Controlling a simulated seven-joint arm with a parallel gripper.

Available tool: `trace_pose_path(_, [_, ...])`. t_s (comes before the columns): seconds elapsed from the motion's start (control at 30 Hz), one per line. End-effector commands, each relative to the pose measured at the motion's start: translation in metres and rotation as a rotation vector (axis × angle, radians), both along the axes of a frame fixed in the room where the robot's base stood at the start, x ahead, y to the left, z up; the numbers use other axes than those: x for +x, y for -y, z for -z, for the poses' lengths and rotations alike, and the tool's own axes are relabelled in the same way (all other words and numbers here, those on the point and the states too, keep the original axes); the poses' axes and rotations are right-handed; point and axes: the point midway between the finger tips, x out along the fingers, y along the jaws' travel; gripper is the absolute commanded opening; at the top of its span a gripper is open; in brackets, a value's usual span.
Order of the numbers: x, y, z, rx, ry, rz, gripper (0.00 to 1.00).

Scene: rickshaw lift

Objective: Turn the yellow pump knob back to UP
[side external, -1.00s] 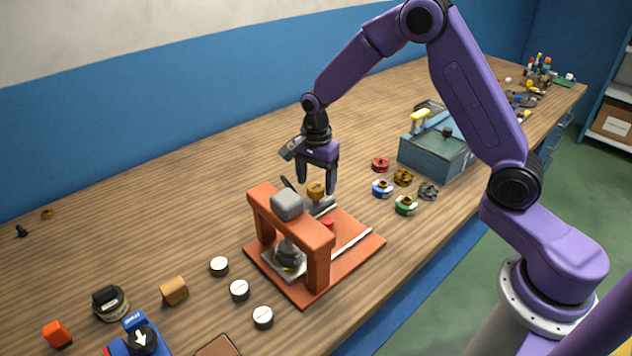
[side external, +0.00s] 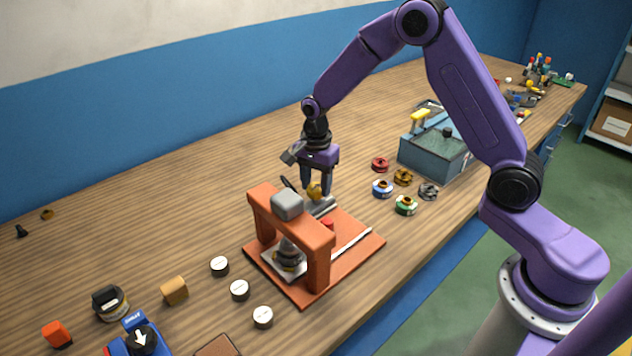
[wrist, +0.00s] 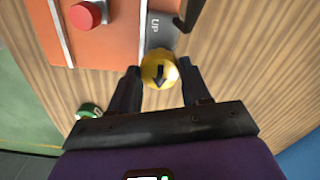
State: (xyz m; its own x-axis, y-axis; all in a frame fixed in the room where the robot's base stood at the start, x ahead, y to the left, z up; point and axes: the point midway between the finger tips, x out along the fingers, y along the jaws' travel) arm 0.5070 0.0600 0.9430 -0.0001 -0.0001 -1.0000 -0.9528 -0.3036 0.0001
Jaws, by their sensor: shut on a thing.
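The yellow pump knob (side external: 314,191) sits at the back of the orange press base (side external: 345,255). My gripper (side external: 316,188) points down at it with one finger on each side, shut on the knob. In the wrist view the round knob (wrist: 160,69) shows between the fingertips of my gripper (wrist: 159,72). A dark arrow on the knob points toward the bottom of the picture. The "UP" label (wrist: 155,26) on the grey plate lies above the knob there, so the arrow appears to point away from it.
The orange press frame (side external: 319,262) stands just in front of my gripper. A red button (wrist: 86,15) is on the base. Several coloured spools (side external: 382,188) and a blue-grey tank (side external: 437,157) are to the right.

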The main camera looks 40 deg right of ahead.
Motion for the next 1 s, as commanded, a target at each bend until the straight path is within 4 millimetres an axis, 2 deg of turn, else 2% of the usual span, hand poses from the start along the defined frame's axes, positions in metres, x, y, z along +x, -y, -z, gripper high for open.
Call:
trace_pose_path(0.27, [-0.0004,-0.0003,-0.0003,0.0,-0.001,-0.18,0.17])
trace_pose_path(1.0, [-0.0001,-0.0002,-0.0007,0.0,0.0,-0.878,0.17])
